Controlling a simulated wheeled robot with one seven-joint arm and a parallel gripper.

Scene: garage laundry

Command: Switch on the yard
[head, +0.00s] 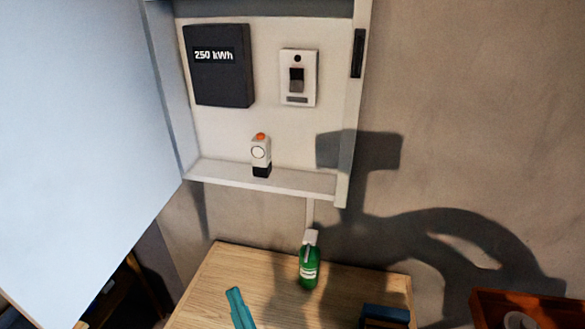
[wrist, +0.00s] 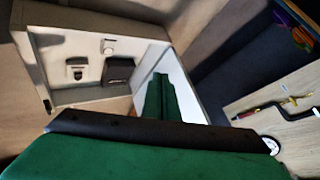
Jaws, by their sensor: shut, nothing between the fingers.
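An open wall cabinet (head: 355,100) holds a pale switch plate (head: 283,75) with a dark rocker (head: 297,80), a dark round spot above it and a small unreadable label below. I cannot tell which way the rocker is set. The switch also shows upside down in the wrist view (wrist: 76,68). Left of it in the head view is a dark meter (head: 220,88) reading 250 kWh. My gripper (wrist: 160,82) shows its green fingers together, empty, in the wrist view. It appears apart from the switch.
A small white device with an orange top (head: 261,152) stands on the cabinet's bottom ledge. The pale cabinet door (head: 75,130) stands open at left. Below, a wooden table (head: 205,290) holds a green bottle (head: 309,265) and a teal object (head: 240,308). Bare wall lies to the right.

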